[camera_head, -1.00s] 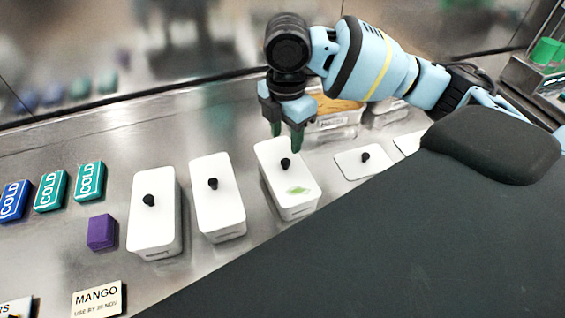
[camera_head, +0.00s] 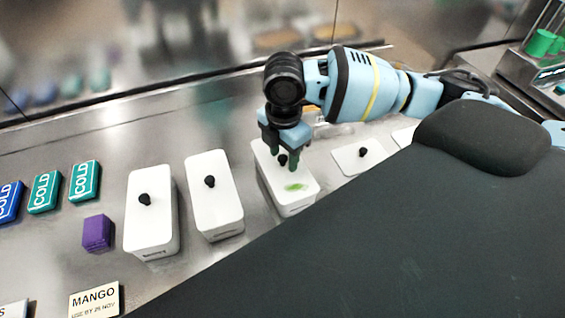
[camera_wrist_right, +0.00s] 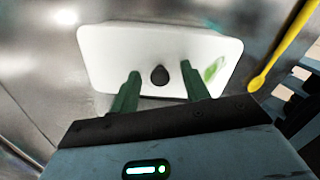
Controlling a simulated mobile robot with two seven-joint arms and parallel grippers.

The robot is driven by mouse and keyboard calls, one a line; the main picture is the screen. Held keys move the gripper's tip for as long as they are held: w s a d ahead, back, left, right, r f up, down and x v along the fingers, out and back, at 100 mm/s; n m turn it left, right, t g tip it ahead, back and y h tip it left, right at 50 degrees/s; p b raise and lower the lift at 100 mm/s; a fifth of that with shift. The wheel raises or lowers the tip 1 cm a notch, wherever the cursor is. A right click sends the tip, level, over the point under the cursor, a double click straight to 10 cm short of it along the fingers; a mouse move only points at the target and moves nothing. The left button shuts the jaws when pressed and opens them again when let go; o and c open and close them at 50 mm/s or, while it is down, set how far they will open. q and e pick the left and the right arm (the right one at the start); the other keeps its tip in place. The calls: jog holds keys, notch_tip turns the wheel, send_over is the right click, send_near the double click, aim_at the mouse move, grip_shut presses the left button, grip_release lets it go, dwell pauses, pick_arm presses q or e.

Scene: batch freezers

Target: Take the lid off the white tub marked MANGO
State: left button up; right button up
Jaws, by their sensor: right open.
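Three lidded white tubs stand in a row, each with a black knob on its lid. The lettering on their fronts is too small to read, so I cannot tell which says MANGO. My right gripper (camera_head: 284,160) is open over the right-hand tub (camera_head: 296,206), whose lid (camera_head: 307,180) has a green smear. Its black knob (camera_wrist_right: 159,76) appears between the two green fingers in the right wrist view, with gaps on both sides. The other tubs are the middle one (camera_head: 214,196) and the left one (camera_head: 151,220). My left gripper is not in view.
A loose white lid (camera_head: 345,163) lies right of the tubs. A MANGO card (camera_head: 95,300), a purple block (camera_head: 97,232) and several COLD blocks (camera_head: 84,181) are on the left. Bare steel counter lies behind the tubs.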

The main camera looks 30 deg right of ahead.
aim_at(283, 156)
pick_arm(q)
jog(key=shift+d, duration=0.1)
pick_arm(e)
grip_shut()
jog(key=shift+r, duration=0.15)
